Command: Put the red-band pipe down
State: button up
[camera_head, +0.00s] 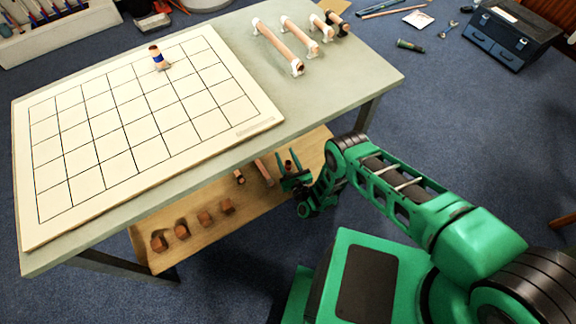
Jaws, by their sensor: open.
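My gripper (287,163) is open at the lower wooden shelf (215,240), by its right part. A small upright copper-brown piece (289,166) shows between the fingers; it may be the red-band pipe, but the band is too small to tell. Whether it stands on the shelf or touches a finger cannot be told. A short copper pipe with a blue band (158,58) stands upright on the white gridded board (100,185) on the tabletop.
Copper pipe pieces (263,173) lie left of my gripper on the shelf, with several copper blocks (205,218) further left. The tabletop edge (330,120) overhangs the shelf. Long pipes (279,48) with white ends lie on the tabletop. A blue toolbox (505,40) is on the floor.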

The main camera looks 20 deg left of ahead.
jog(key=v, duration=1.1)
jog(key=shift+s+d, duration=0.2)
jog(key=shift+d, duration=0.05)
jog(key=shift+s, duration=0.1)
